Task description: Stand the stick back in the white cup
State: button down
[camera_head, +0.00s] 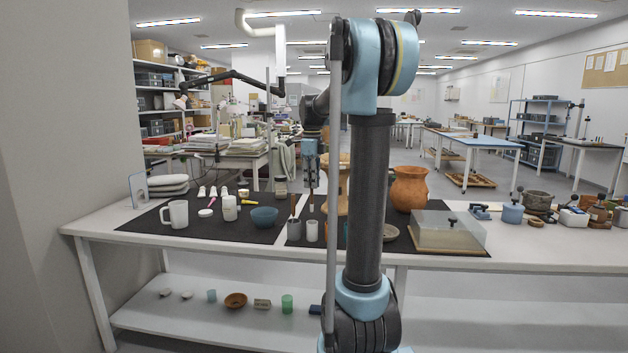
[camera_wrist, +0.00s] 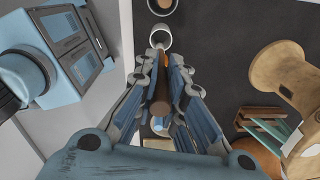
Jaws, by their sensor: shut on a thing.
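My gripper (camera_head: 311,184) points down over the table and is shut on a thin brown stick (camera_head: 312,203). In the wrist view the stick (camera_wrist: 160,106) shows between the fingers of my gripper (camera_wrist: 164,66). The white cup (camera_head: 312,232) stands upright on the dark mat, below the gripper. In the wrist view the white cup (camera_wrist: 160,35) shows just beyond the fingertips. The stick's lower end is close to the cup's rim; I cannot tell whether it is inside or just above.
A grey cup (camera_head: 294,230) holding a brown-handled tool stands close left of the white cup. A blue bowl (camera_head: 264,216) and a white mug (camera_head: 176,214) stand further left. My arm hides part of the table right of the cup. An orange vase (camera_head: 410,188) stands beyond it.

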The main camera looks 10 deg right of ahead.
aim_at(312, 204)
jog(key=shift+d+f, duration=0.1)
jog(key=shift+f, duration=4.85)
jog(key=c, duration=1.6)
grip_release()
jog(key=shift+r, duration=0.1)
jog(key=shift+r, duration=0.2)
notch_tip(312, 204, up, 11)
jog(key=shift+r, duration=0.15)
